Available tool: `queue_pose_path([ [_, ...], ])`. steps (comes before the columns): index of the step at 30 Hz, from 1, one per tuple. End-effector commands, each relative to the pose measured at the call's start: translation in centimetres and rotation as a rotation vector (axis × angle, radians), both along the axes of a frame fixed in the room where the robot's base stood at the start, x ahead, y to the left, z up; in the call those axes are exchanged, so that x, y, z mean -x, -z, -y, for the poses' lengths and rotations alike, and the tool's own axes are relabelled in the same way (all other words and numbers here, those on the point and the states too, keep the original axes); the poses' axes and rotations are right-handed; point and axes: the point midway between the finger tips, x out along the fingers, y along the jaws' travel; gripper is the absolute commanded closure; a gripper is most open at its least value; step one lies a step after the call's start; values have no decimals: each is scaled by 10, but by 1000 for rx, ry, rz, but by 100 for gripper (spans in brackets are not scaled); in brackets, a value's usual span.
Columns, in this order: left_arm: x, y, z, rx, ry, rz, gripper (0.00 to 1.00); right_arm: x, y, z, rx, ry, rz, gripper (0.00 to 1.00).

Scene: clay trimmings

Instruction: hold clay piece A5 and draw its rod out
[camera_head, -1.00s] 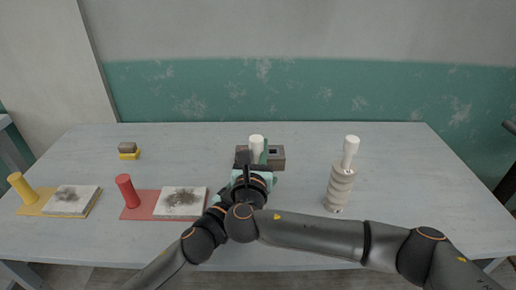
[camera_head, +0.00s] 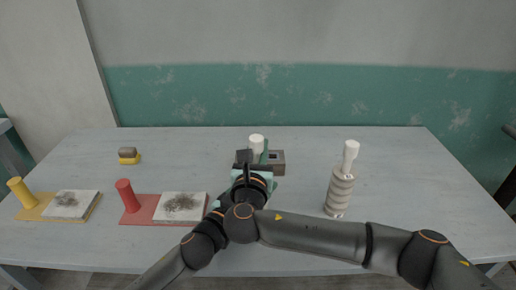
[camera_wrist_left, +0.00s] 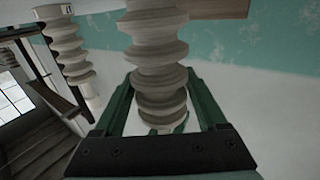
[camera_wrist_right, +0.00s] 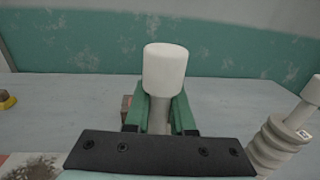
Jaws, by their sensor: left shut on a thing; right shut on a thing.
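A ribbed grey-white clay piece (camera_wrist_left: 157,58) stands between the green fingers of my left gripper (camera_wrist_left: 160,122), which is shut on it; I can read no label on it. The white head of a rod (camera_wrist_right: 165,70) shows above the fingers of my right gripper (camera_wrist_right: 160,108), which is shut on the narrower rod below the head. In the head view the rod head (camera_head: 256,142) shows behind my two crossed wrists, which hide the clay piece. How far the rod sits in the clay cannot be told.
A grey-brown block (camera_head: 277,157) with a square hole stands behind my grippers. Another ribbed clay piece (camera_head: 339,190) with a white rod stands to the right. Red (camera_head: 140,210) and yellow (camera_head: 38,212) boards with pegs and dirty white slabs lie left. A small brown-and-yellow block (camera_head: 128,155) lies back left.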

Motion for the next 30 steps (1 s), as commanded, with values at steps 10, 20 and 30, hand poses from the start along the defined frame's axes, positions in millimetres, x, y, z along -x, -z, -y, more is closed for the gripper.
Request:
queue_pose_path([
  [10, 0, 2, 0, -2, 0, -3, 100, 0, -5, 0, -1, 0, 2, 100],
  [20, 0, 2, 0, -2, 0, -3, 100, 0, -24, 0, -2, 0, 2, 100],
  [30, 0, 2, 0, -2, 0, -3, 100, 0, -44, 0, -1, -1, 1, 100],
])
